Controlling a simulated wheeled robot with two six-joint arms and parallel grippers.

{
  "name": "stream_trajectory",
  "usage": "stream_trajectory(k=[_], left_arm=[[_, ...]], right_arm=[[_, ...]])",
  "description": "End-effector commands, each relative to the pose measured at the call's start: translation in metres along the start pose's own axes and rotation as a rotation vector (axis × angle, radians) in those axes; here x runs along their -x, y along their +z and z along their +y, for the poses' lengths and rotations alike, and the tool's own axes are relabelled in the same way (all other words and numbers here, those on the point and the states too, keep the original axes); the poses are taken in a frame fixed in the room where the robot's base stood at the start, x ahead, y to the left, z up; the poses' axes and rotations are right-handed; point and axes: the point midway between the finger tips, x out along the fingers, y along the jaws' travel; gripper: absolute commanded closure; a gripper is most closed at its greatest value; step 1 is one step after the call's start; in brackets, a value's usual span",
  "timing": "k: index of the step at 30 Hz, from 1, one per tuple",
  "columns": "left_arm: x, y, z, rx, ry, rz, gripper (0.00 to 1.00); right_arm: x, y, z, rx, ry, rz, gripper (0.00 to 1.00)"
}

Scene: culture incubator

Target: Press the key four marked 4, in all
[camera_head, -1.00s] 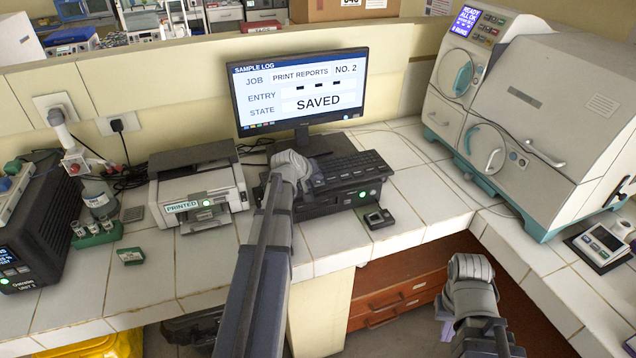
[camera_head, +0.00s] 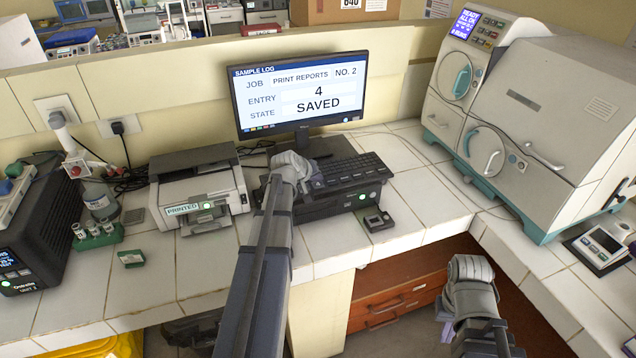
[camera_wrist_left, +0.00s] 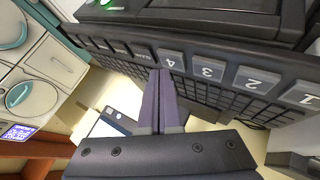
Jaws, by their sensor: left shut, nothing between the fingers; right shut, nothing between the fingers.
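The key marked 4 (camera_wrist_left: 171,60) shows upside down in the left wrist view, in a row of large grey keys on the black keyboard (camera_head: 352,168). My left gripper (camera_wrist_left: 160,74) is shut and empty. Its fingertips lie right at the lower edge of key 4 in that view; whether they touch it I cannot tell. In the head view my left gripper (camera_head: 312,182) hides that end of the keyboard. The monitor (camera_head: 300,95) reads job PRINT REPORTS NO. 2, entry 4, state SAVED. My right gripper (camera_head: 470,268) is shut and empty, low before the counter.
Keys 3 (camera_wrist_left: 207,68) and 2 (camera_wrist_left: 250,80) sit beside key 4. A printer (camera_head: 200,190) marked PRINTED stands left of the keyboard. A small black device (camera_head: 377,219) lies on the counter's front. The incubator (camera_head: 540,120) stands at the right.

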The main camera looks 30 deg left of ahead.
Motion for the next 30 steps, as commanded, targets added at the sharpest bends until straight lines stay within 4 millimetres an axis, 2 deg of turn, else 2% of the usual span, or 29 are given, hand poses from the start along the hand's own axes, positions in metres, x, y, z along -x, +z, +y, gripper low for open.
stream_trajectory(k=[14,30], left_arm=[[0.005,-0.004,0.004,0.0,0.0,0.0,1.0],[0.038,-0.028,0.028,0.0,0.0,0.0,1.0]], right_arm=[[0.007,0.0,0.001,0.0,0.0,0.0,1.0],[0.054,0.003,0.005,0.0,0.0,0.0,1.0]])
